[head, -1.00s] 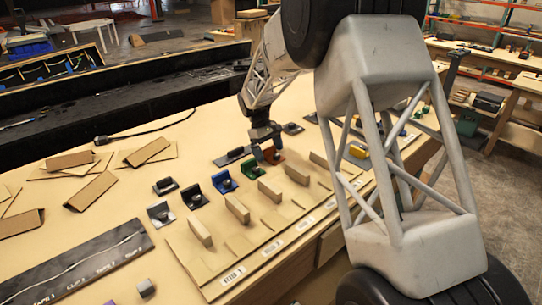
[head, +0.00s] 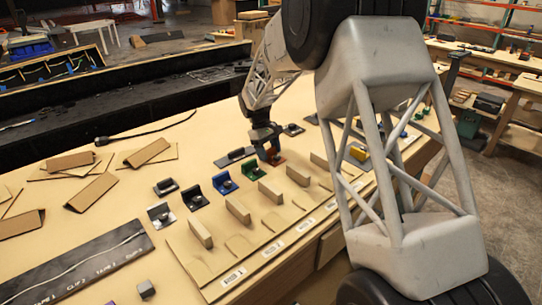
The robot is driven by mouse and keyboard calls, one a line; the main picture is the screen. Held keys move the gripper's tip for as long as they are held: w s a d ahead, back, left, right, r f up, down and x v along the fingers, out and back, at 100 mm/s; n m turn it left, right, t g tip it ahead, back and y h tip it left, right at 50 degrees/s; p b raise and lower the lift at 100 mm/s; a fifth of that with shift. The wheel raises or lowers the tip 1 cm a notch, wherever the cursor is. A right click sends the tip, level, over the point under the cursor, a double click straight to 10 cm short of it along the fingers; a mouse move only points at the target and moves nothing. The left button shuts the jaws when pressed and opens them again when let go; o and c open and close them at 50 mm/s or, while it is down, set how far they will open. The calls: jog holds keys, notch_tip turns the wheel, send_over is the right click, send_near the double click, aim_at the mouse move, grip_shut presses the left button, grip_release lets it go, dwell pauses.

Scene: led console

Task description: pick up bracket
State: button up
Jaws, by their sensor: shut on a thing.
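A row of L-shaped brackets stands on the wooden table: a grey one (head: 161,217), a black one (head: 194,199), a blue one (head: 224,183) and a green one (head: 250,170). An orange-brown bracket (head: 277,159) is at the far end of this row. My gripper (head: 270,154) is at the orange-brown bracket, fingers pointing down, and is shut on it. The fingers hide part of this bracket. I cannot tell whether it still touches the table.
Wooden blocks (head: 238,210) stand in a row in front of the brackets, on a labelled board. Folded cardboard pieces (head: 91,192) lie at left. A dark labelled strip (head: 85,268) lies at front left.

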aim_at(269, 149)
jog(key=shift+r, duration=0.1)
jog(key=shift+r, duration=4.9)
jog(key=s+d, duration=0.4)
jog(key=d, duration=0.7)
jog(key=s+d+m, duration=0.1)
jog(key=s+d, duration=0.4)
jog(key=d, duration=0.6)
jog(key=shift+f, duration=0.2)
jog(key=shift+f, duration=3.1)
